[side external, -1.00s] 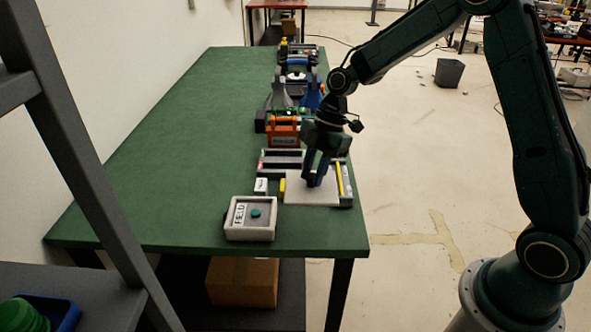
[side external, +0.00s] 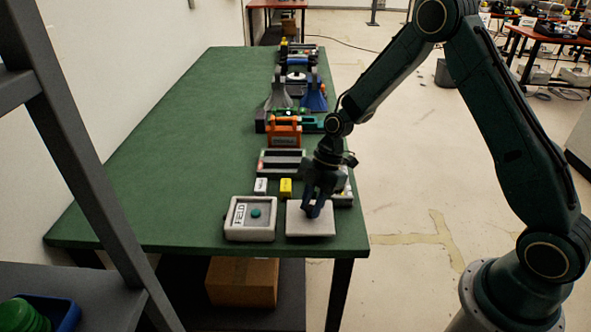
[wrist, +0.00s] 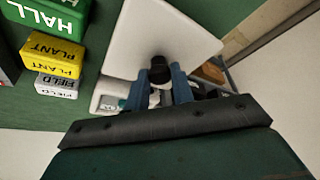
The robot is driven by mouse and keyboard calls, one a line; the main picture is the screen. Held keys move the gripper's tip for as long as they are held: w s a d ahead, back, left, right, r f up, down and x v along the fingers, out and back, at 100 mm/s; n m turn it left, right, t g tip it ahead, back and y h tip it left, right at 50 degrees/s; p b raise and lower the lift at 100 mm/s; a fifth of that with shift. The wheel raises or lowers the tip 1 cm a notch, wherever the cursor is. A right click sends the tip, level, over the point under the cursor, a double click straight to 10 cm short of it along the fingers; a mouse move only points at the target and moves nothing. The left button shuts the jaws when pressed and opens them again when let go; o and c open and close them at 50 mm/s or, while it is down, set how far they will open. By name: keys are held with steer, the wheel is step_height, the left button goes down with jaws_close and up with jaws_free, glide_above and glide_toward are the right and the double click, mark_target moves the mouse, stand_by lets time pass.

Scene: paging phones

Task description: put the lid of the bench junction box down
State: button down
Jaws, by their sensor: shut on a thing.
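The lid (side external: 318,228) is a pale grey square plate near the table's front right corner, just right of the white FIELD unit. My gripper (side external: 312,210) points down and is shut on the lid's dark knob. In the wrist view the knob (wrist: 160,68) sits between my blue fingers (wrist: 157,84), above the pale lid (wrist: 150,30). I cannot tell whether the lid touches the table. An open grey box (side external: 345,193), seemingly the junction box, stands behind the lid at the table's right edge, partly hidden by my gripper.
The white FIELD unit (side external: 249,232) with a teal button stands close left of the lid. A white block (side external: 261,186) and a yellow block (side external: 286,187) stand behind them. A dark tray (side external: 281,163) and an orange item (side external: 284,133) lie farther back. The table's left side is clear.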

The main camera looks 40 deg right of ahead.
steer(key=shift+f, duration=0.95)
steer(key=shift+f, duration=0.1)
steer(key=c, duration=1.2)
jaws_free()
steer(key=v, duration=1.2)
